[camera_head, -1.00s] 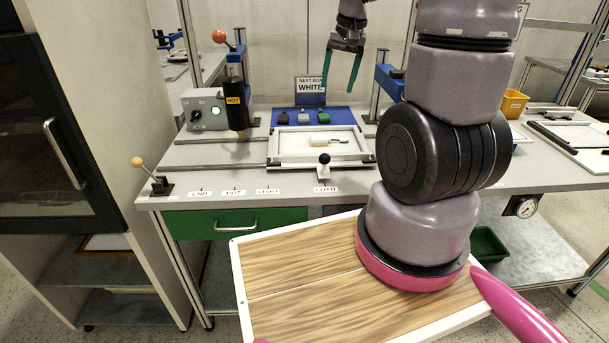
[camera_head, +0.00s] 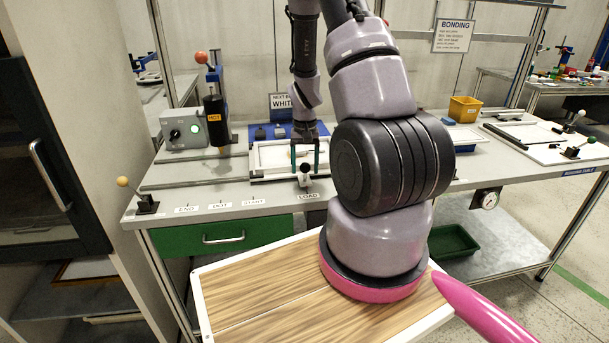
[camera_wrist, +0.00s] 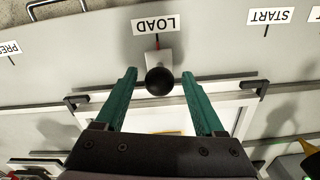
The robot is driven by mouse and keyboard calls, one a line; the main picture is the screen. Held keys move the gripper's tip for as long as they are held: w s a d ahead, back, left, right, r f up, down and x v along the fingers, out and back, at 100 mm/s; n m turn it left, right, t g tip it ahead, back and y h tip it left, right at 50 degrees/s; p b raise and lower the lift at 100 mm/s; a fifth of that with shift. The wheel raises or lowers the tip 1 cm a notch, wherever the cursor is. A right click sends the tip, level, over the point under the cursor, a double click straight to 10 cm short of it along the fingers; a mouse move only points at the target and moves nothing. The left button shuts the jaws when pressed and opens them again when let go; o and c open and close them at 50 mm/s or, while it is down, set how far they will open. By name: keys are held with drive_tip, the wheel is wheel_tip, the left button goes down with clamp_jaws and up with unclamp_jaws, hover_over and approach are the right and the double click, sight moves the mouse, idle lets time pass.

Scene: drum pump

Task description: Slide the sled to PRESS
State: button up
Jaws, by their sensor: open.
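The sled (camera_head: 257,165) is a white-framed tray on the bench rails. Its knob (camera_head: 304,170), black on a pale block, stands at the front edge by the LOAD label (camera_head: 308,196). My gripper (camera_head: 305,158) is open above the sled's front edge. In the wrist view, the knob (camera_wrist: 160,81) lies between the two green fingertips of my gripper (camera_wrist: 159,75), with gaps on both sides. The PRESS label (camera_wrist: 9,48) is partly cut off at the left edge there. In the head view my arm covers the bench right of LOAD.
A black HOT cylinder (camera_head: 215,121) on a stand and a grey control box (camera_head: 184,131) with a green light are at the left. A yellow-knobbed lever (camera_head: 138,196) is at the front left corner. A yellow bin (camera_head: 464,108) stands back right.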

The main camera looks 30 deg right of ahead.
sight(306, 174)
drive_tip(key=shift+f, duration=1.6)
drive_tip(key=shift+c, duration=0.3)
clamp_jaws()
drive_tip(key=shift+d, duration=0.1)
drive_tip(key=s+d, duration=0.2)
drive_tip(key=d, duration=0.6)
drive_tip(key=s+d, duration=0.3)
drive_tip(key=d, duration=0.6)
drive_tip(key=s+d, duration=0.2)
drive_tip(key=d, duration=0.7)
drive_tip(key=shift+s+d, duration=0.15)
drive_tip(key=shift+s, duration=0.15)
drive_tip(key=shift+d, duration=0.1)
drive_tip(key=shift+o, duration=0.3)
unclamp_jaws()
